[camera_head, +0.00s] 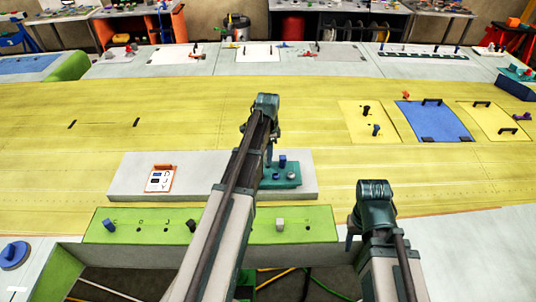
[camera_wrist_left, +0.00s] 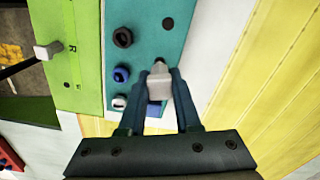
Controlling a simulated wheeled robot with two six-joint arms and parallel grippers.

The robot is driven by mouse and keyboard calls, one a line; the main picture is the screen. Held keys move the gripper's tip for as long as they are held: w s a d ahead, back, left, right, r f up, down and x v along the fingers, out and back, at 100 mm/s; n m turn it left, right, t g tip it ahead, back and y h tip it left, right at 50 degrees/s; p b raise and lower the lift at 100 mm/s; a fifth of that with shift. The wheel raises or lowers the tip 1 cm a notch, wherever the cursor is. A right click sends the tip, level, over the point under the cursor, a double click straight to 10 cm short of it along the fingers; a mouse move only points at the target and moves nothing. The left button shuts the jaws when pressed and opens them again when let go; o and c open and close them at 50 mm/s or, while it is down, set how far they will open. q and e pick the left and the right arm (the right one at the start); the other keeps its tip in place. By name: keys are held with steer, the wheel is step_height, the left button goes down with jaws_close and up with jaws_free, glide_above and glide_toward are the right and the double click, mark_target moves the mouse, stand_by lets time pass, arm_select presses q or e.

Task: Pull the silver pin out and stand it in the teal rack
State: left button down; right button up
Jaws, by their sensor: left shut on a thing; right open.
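My left gripper (camera_wrist_left: 158,76) is shut on a silver square-headed pin (camera_wrist_left: 158,84) over the teal rack (camera_wrist_left: 150,18). The pin's lower end is hidden, so I cannot tell if it is seated. In the head view my left gripper (camera_head: 269,158) points down at the rack (camera_head: 291,181). The rack carries a black (camera_wrist_left: 122,37), a blue (camera_wrist_left: 121,73) and a silver round-headed pin (camera_wrist_left: 119,102), plus a blue square-headed one (camera_wrist_left: 154,108). An empty hole (camera_wrist_left: 168,23) shows. Another silver square-headed pin (camera_head: 279,224) stands in the green strip (camera_head: 240,235). My right gripper (camera_head: 352,235) is open and empty.
The green strip also holds a blue pin (camera_head: 108,225) and a black pin (camera_head: 192,225). A card (camera_head: 160,179) with an orange edge lies on the grey block (camera_head: 125,172). The yellow wing skin (camera_head: 190,110) is mostly clear; a blue panel (camera_head: 430,122) lies at right.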

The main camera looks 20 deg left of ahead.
arm_select(q)
steer(key=shift+f, duration=0.15)
stand_by(0.4)
steer(key=shift+f+b, duration=1.3)
steer(key=shift+b, duration=0.1)
steer(key=c, duration=0.5)
jaws_free()
steer(key=shift+r, duration=0.1)
